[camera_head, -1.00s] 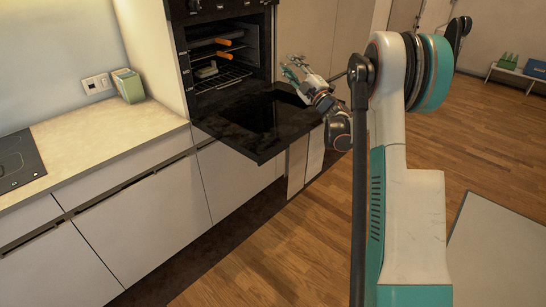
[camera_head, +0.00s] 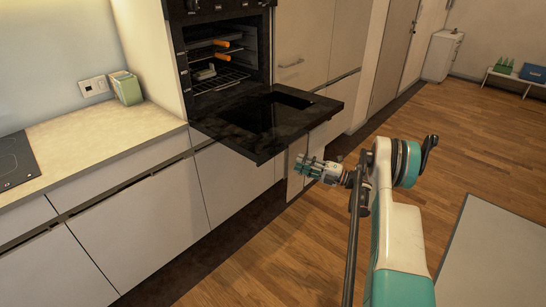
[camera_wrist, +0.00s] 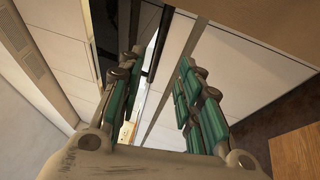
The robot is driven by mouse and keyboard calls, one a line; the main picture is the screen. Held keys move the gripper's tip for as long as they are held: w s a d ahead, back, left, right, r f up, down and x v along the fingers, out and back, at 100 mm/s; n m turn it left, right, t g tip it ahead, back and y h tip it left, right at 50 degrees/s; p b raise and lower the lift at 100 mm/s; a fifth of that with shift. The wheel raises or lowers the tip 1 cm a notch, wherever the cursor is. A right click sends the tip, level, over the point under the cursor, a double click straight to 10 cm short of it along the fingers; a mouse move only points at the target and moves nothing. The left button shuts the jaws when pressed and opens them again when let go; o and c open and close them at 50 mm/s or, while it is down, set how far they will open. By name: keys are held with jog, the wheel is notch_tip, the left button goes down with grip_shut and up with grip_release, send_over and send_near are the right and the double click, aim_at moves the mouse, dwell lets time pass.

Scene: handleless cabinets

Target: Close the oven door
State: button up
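The oven door (camera_head: 228,128) is a black panel with a glass window, folded down and lying about level in front of the open oven (camera_head: 188,52). Wire racks and orange-tipped items show inside the oven. My gripper (camera_head: 304,168) is in front of the door's right part in the picture, lower than the door's top surface, and appears apart from it. In the wrist view my gripper (camera_wrist: 158,75) has its two green-padded fingers spread, with nothing held between them. A dark strip at the upper left there may be the door; I cannot tell for sure.
A pale counter (camera_head: 95,135) with a hob (camera_head: 14,160) and a green box (camera_head: 126,88) is at left above white cabinets (camera_head: 140,220). Tall cabinets (camera_head: 305,40) stand right of the oven. Wooden floor (camera_head: 470,130) is open at right, beside a pale panel (camera_head: 490,250).

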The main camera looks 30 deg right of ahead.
jog(key=b+x, duration=0.3)
jog(key=x, duration=0.9)
jog(key=shift+w+r, duration=0.1)
grip_shut()
